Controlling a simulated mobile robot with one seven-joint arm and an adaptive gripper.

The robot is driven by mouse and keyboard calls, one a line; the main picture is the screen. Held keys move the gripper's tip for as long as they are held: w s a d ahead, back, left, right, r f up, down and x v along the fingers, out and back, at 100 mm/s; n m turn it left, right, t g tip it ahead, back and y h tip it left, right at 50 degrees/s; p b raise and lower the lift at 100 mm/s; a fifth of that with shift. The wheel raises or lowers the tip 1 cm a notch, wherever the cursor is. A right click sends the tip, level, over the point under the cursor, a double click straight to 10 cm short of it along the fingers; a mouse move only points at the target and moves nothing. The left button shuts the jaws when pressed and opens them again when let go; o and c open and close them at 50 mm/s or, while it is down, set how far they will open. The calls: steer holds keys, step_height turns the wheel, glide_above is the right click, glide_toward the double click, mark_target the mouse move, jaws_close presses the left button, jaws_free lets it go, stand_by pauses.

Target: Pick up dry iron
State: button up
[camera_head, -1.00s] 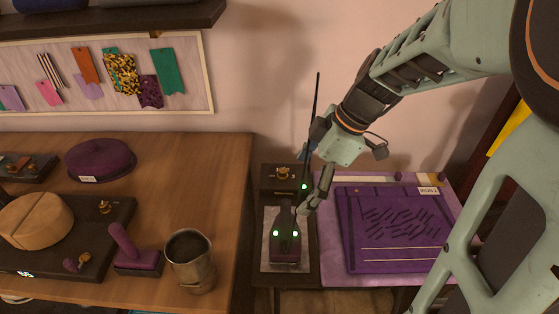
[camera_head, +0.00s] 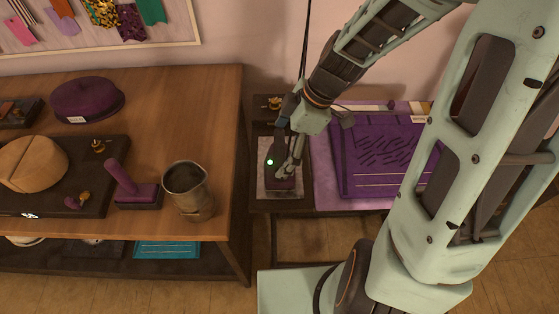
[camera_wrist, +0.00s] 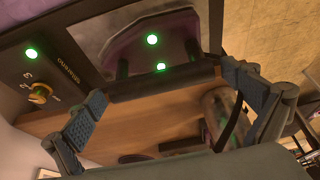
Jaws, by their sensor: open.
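The dry iron (camera_head: 279,183) is dark purple with a dark handle. It rests on a pale mat on the small dark stand, with its thin black cord rising behind it. My gripper (camera_head: 289,160) is right over it and hides part of it in the head view. In the wrist view, the iron's purple body (camera_wrist: 135,45) lies ahead. Its dark handle bar runs between the two fingers of my gripper (camera_wrist: 164,82), which are open and spread wide. I cannot tell whether a finger touches the handle.
A purple board (camera_head: 390,160) lies just right of the iron. A dark box with a brass knob (camera_head: 274,102) is behind it.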

steer(key=shift+a+f, duration=0.2)
steer(key=shift+f, duration=0.2)
steer(key=c, duration=2)
